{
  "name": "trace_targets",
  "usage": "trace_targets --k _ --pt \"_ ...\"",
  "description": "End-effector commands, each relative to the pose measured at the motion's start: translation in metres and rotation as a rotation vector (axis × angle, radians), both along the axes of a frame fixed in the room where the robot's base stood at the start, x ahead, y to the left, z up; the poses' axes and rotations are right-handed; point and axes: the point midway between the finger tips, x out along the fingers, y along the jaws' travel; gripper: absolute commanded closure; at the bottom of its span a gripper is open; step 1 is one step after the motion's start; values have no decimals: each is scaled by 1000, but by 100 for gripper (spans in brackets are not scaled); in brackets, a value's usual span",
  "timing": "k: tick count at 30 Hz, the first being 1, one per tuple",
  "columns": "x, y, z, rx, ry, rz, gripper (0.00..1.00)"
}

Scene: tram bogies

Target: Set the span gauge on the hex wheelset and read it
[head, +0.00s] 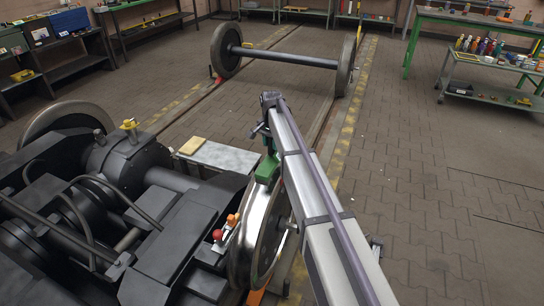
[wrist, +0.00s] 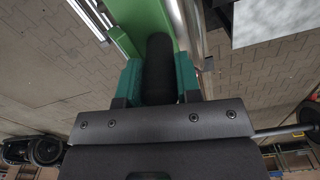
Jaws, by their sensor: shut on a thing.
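My gripper (wrist: 158,62) has two teal fingers shut on the black cylindrical grip of the span gauge. The gauge's bright green body (wrist: 135,14) continues past the grip in the wrist view. In the head view a green part of the gauge (head: 267,169) shows above the near shiny wheel (head: 262,238) on the bogie side; I cannot tell whether they touch. A wheelset (head: 285,58), two wheels on a bare axle, stands across the rails at the back. No hex mark is readable on either. The gauge's far parts and any reading are hidden.
A dark bogie frame (head: 120,215) fills the lower left. A grey table (head: 232,158) with a tan block stands beside it. Benches with bottles and tools (head: 495,60) stand at the right, with shelves (head: 60,45) at the left. The paved floor right of the rails is clear.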

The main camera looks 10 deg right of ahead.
Motion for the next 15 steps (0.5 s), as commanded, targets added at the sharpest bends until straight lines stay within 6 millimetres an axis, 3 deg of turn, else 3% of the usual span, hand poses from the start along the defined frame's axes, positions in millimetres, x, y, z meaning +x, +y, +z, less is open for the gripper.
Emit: trace_targets --k 1,4,15 --pt "0 0 -18 0 0 0 100" --pt "0 0 -36 0 0 0 100" --pt "0 0 -36 0 0 0 100"
